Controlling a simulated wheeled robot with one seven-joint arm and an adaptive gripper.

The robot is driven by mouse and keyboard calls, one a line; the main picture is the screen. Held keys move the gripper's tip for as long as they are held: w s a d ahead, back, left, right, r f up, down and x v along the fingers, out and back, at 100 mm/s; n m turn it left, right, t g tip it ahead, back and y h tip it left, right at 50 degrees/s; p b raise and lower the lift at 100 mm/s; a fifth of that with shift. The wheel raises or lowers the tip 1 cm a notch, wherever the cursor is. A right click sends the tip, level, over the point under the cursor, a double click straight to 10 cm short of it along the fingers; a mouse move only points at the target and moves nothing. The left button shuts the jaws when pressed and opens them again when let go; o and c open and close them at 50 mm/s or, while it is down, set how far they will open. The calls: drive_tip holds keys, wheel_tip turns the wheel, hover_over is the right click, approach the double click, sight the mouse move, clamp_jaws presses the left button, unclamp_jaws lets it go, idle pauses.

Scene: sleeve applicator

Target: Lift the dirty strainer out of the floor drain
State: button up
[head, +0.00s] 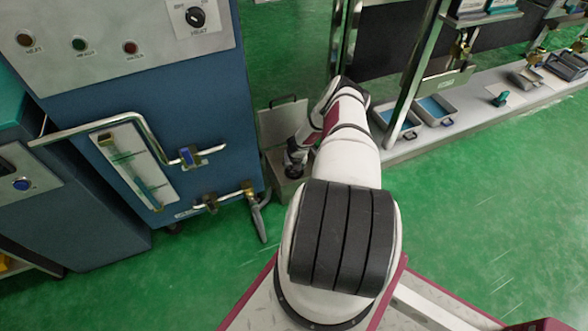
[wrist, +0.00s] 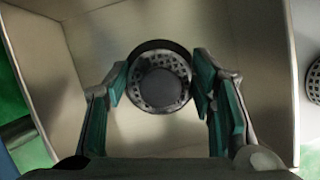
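The strainer (wrist: 160,84), a round grey disc with a perforated rim and a plain dark centre, sits in the dark drain opening (wrist: 152,45) in the floor of a pale box-like basin (wrist: 245,30). My gripper (wrist: 160,88) is over it, with one green-padded finger on each side. The fingers are spread about as wide as the strainer. The right finger is very close to its rim; I cannot tell whether either finger touches. In the head view my gripper (head: 294,168) reaches down into the basin (head: 275,166), and the strainer is hidden.
The basin walls stand close around my gripper. Another perforated disc (wrist: 314,82) shows at the right edge of the wrist view. A blue machine (head: 200,110) with pipes and a hanging hose (head: 259,216) stands left. A low shelf with blue-lined trays (head: 434,110) is right.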

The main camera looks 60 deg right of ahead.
drive_tip(key=c, duration=0.3)
drive_tip(key=shift+c, duration=0.2)
